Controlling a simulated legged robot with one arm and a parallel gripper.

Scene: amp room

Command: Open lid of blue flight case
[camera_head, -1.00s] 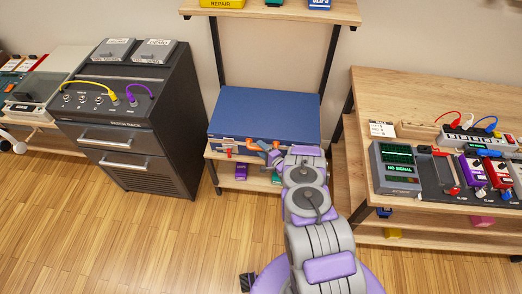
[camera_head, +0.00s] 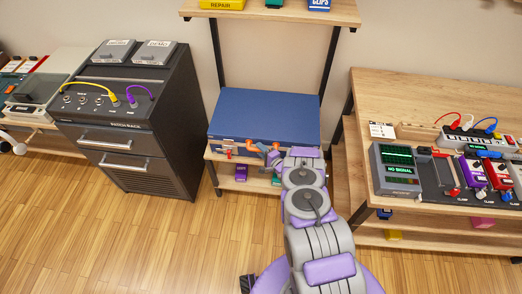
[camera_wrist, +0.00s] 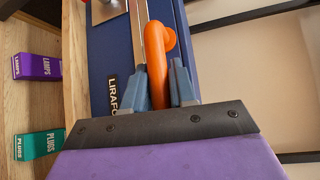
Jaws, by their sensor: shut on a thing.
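The blue flight case (camera_head: 264,115) sits on a wooden shelf in the head view, its lid down. An orange handle (camera_head: 258,147) is on its front. A small red latch (camera_head: 229,152) shows at the front left. My gripper (camera_head: 273,154) is at the case's front edge. In the wrist view, the two blue-grey fingers of my gripper (camera_wrist: 171,86) are shut around the lower end of the orange handle (camera_wrist: 156,50). Beside it are the blue case face (camera_wrist: 102,62), partly lettered, and a metal edge strip. My arm hides the case's front right corner.
A dark patch rack (camera_head: 130,120) stands left of the case. A wooden table (camera_head: 390,90) with pedals and a meter is at the right. An upper shelf (camera_head: 275,14) hangs above and behind the case. Purple (camera_wrist: 38,67) and green boxes (camera_wrist: 38,145) lie on the shelf below.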

